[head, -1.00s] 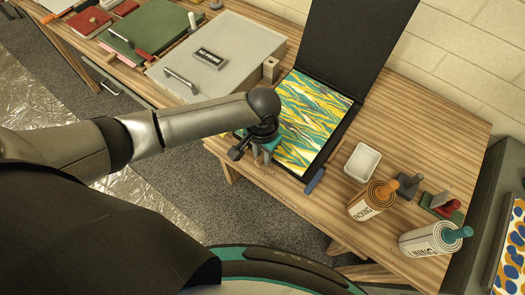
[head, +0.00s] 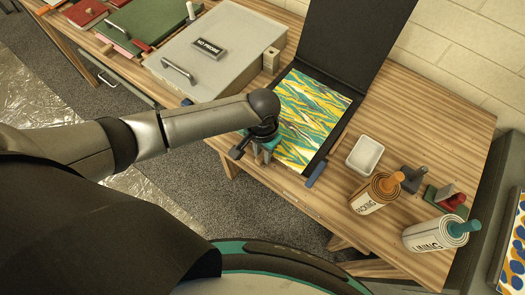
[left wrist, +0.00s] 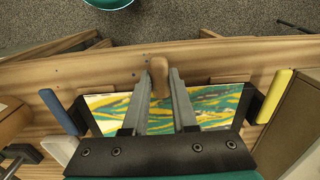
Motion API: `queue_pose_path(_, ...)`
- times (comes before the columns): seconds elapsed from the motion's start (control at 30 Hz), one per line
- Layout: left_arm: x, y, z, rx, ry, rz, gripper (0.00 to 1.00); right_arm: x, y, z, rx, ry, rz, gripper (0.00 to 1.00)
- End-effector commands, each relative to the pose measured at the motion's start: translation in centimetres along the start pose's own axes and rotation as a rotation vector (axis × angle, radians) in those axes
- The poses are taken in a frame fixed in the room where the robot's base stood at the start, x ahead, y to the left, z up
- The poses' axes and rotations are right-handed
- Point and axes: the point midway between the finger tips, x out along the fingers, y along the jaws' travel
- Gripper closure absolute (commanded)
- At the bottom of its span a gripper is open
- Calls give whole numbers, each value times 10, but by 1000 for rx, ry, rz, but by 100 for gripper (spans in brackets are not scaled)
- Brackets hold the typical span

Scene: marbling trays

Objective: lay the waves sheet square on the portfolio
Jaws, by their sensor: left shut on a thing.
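The waves sheet (head: 312,118), marbled in yellow, teal and white, is over the lower leaf of the open black portfolio (head: 335,151). A dark margin of the portfolio shows along its right side. I cannot tell whether the sheet touches the portfolio. My left gripper (head: 265,152) is at the sheet's near left edge, partly hiding it. In the left wrist view the fingers (left wrist: 160,78) are shut around a small wooden grip (left wrist: 158,72) at the sheet's edge; the marbled sheet (left wrist: 215,101) shows beneath them. My right gripper is out of view.
A blue piece (head: 316,175) is at the portfolio's near right corner, a yellow one (left wrist: 274,96) at the other side. A white dish (head: 365,155) and two labelled rolls (head: 371,194) stand right. A grey lidded box (head: 228,55) and a wooden block (head: 271,60) are left.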

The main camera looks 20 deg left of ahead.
Motion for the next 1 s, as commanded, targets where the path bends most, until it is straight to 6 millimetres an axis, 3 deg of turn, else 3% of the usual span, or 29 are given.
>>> queue_pose_path(0.03, 0, 0, 0, 0, 0, 0, 72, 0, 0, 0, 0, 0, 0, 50)
queue_pose_path(0.33, 0, 0, 0, 0, 0, 0, 39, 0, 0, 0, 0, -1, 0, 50)
queue_pose_path(0.5, 0, 0, 0, 0, 0, 0, 39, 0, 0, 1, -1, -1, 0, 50)
queue_pose_path(0.77, 0, 0, 0, 0, 0, 0, 10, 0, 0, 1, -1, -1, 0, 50)
queue_pose_path(1.0, 0, 0, 0, 0, 0, 0, 9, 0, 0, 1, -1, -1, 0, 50)
